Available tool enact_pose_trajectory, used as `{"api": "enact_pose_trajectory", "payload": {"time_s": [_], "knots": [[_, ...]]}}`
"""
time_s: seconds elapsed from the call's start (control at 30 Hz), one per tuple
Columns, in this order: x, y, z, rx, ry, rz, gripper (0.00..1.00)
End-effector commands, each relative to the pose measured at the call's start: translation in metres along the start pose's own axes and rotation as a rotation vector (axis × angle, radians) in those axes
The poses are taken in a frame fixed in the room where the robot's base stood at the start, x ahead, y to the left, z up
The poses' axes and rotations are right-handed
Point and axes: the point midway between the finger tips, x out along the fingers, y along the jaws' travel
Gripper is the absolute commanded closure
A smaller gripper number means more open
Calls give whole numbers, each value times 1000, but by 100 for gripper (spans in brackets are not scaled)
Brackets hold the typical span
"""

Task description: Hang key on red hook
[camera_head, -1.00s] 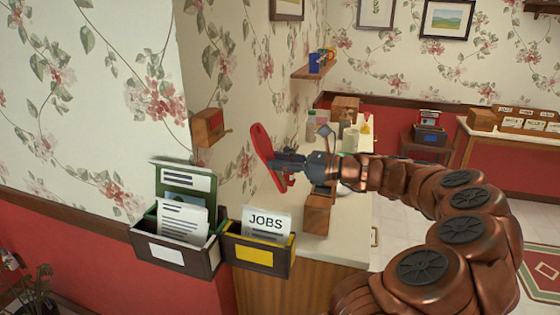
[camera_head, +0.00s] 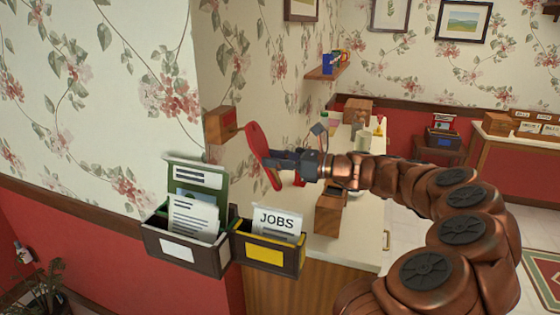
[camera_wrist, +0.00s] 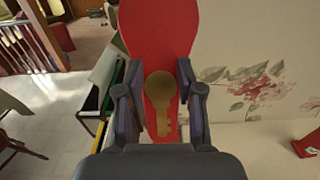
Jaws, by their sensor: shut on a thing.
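The key is a long flat red tag (camera_head: 258,150) with a gold key shape on its face, which shows in the wrist view (camera_wrist: 161,101). My gripper (camera_head: 272,161) is shut on the red tag, one finger at each side in the wrist view (camera_wrist: 160,98). The tag stands tilted, its upper end up and left of my fingers. The red hook is a wooden block with a red face (camera_head: 227,118) on the wall corner, with a short peg pointing right. The tag's upper end is right at the peg tip; I cannot tell whether the peg is in a hole.
Below the hook, a wall file holder (camera_head: 187,252) with papers and a JOBS box (camera_head: 270,247) stick out from the wall. A counter (camera_head: 345,228) with a wooden box (camera_head: 329,213) and several small items lies behind my gripper. A shelf (camera_head: 322,72) is higher up.

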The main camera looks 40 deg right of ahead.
Motion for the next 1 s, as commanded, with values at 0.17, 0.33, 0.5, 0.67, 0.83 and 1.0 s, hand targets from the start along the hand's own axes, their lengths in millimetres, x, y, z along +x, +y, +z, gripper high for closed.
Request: {"api": "enact_pose_trajectory", "payload": {"time_s": [0.17,0.33,0.5,0.67,0.83,1.0], "knots": [[9,0,-1,-1,1,0,96],[17,0,-2,0,0,2,96],[25,1,-2,0,-1,2,96],[33,1,-2,0,-1,3,96],[39,1,-5,0,-1,2,96],[43,0,-8,0,-1,0,96]]}}
